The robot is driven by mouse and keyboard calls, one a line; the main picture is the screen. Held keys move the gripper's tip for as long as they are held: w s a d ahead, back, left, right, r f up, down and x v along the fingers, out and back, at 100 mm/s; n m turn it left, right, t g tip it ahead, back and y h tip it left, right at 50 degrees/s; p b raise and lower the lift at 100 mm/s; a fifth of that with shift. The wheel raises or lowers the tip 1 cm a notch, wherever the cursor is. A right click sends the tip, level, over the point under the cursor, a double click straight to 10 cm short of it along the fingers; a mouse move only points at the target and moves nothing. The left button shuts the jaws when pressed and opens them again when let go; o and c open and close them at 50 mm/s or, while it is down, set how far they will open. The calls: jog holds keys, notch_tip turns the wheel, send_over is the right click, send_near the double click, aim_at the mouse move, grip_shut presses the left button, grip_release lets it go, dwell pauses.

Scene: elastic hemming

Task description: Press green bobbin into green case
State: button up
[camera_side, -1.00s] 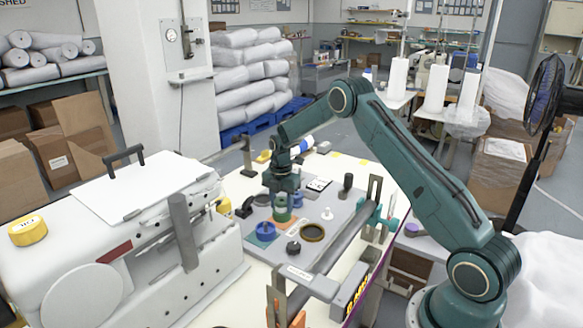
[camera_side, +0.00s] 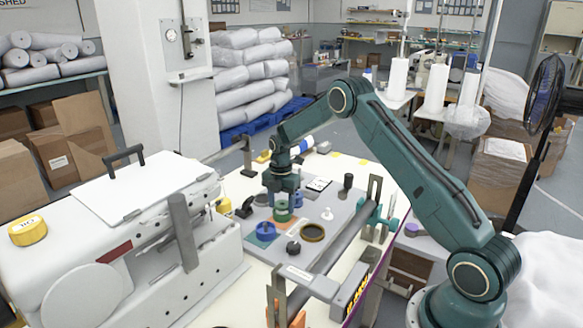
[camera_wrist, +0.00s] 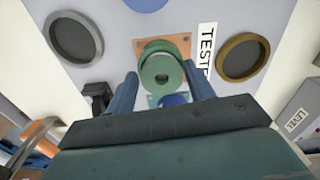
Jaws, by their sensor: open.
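In the side view the green case (camera_side: 282,215) stands below my gripper (camera_side: 283,193), and bobbin and case are hard to tell apart. My gripper, with blue fingers (camera_wrist: 161,78), is open, one finger on each side of the bobbin.
A blue round part (camera_side: 265,229) on a teal pad stands close in front of the green case. A large white machine (camera_side: 130,250) is at the left.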

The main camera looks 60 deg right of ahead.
jog(key=shift+o, duration=1.2)
jog(key=shift+s+f, duration=0.1)
jog(key=shift+f, duration=0.1)
jog(key=shift+r, duration=0.15)
notch_tip(320, 180, up, 14)
